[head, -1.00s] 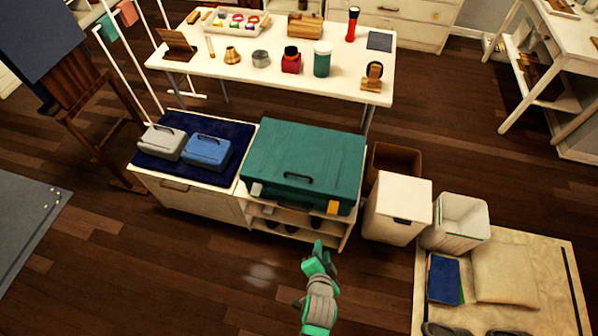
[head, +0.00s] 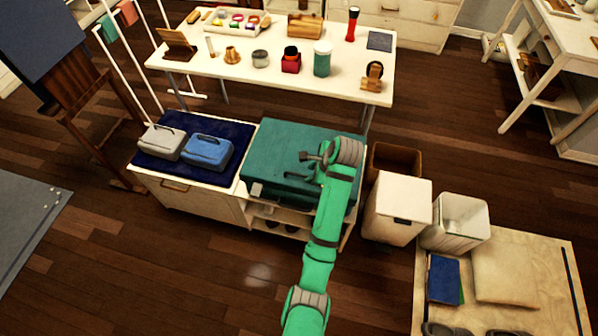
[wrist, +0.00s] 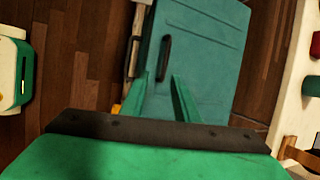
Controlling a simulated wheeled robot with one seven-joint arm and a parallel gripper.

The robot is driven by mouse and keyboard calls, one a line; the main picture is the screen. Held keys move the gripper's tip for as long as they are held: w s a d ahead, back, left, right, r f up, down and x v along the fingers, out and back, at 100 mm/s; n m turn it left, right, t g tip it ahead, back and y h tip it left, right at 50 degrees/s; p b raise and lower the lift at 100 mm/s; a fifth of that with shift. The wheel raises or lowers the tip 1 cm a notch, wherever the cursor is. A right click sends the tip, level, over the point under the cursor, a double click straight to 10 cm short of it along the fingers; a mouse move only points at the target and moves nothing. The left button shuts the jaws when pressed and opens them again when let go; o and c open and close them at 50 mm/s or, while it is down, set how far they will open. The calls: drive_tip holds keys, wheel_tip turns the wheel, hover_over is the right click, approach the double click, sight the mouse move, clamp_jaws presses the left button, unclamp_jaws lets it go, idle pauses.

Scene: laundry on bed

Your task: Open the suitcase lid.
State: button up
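The teal suitcase (head: 275,140) lies flat on the low cabinet with its lid closed. It also fills the upper middle of the wrist view (wrist: 205,50). Its dark handle (head: 294,175) is on the front side and shows in the wrist view (wrist: 163,58). A pale latch (head: 257,189) is at the front left; a bit of yellow (wrist: 116,108) shows beside my left finger. My gripper (wrist: 160,78) is above the suitcase's front right part, its two green fingers apart and nothing between them. Contact with the lid cannot be told. My arm covers the suitcase's right front corner.
A grey case (head: 162,141) and a blue case (head: 208,151) sit on the dark cloth to the left. A white bin (head: 398,205) and a brown box (head: 393,160) stand close on the right. A cluttered white table (head: 225,70) is behind.

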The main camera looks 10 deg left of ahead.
wheel_tip(320, 180, up, 3)
drive_tip(key=w+a, duration=0.1)
hover_over(299, 181)
drive_tip(key=shift+m+g, duration=0.3)
drive_tip(key=shift+g, duration=0.1)
wheel_tip(299, 181, down, 9)
drive_tip(key=shift+f, duration=0.15)
clamp_jaws()
